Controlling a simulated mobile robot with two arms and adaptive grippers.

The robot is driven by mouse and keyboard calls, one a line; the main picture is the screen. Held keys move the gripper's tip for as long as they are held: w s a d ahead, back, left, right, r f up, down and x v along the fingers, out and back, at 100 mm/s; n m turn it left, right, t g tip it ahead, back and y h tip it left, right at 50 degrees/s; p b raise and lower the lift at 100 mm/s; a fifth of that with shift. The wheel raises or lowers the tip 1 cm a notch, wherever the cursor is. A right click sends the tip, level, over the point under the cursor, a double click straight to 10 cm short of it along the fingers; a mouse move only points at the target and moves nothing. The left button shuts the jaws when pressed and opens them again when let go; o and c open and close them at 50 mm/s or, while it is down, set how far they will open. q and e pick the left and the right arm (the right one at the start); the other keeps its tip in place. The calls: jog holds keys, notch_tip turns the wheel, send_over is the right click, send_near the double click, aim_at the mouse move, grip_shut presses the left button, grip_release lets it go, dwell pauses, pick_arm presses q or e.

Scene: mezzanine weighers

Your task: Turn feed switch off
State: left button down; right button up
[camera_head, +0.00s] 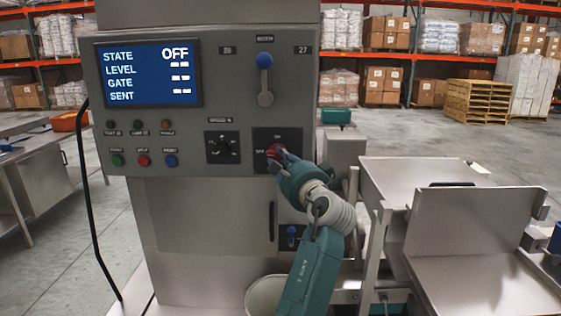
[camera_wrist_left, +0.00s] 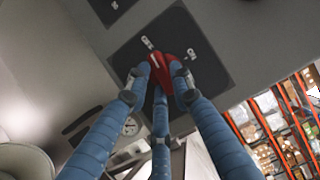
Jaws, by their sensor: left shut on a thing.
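The feed switch is a red knob (camera_head: 273,151) on a dark square plate (camera_head: 291,137) with OFF and ON marks, at the lower right of the grey control panel. In the left wrist view the red knob (camera_wrist_left: 160,68) sits between my blue fingers, with a pale line on its face. My left gripper (camera_head: 279,156) is shut on this knob and hides part of it in the head view. The display (camera_head: 148,73) reads STATE OFF, with dashes beside LEVEL, GATE and SENT. My right gripper is not in view.
A black selector dial (camera_head: 223,147) is left of the switch. A blue-knobbed lever (camera_head: 264,62) is above it. Small coloured buttons (camera_head: 144,160) line the panel's lower left. A steel tray (camera_head: 427,182) and stand are at the right. Stocked shelves are far behind.

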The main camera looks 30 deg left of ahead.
pick_arm(q)
jog(key=shift+n, duration=0.6)
jog(key=c, duration=1.5)
grip_release()
jog(key=shift+s+a, duration=0.1)
jog(key=v, duration=0.7)
jog(key=shift+s+d+r, duration=0.15)
jog(key=shift+d+r, duration=0.05)
jog(key=shift+f, duration=0.1)
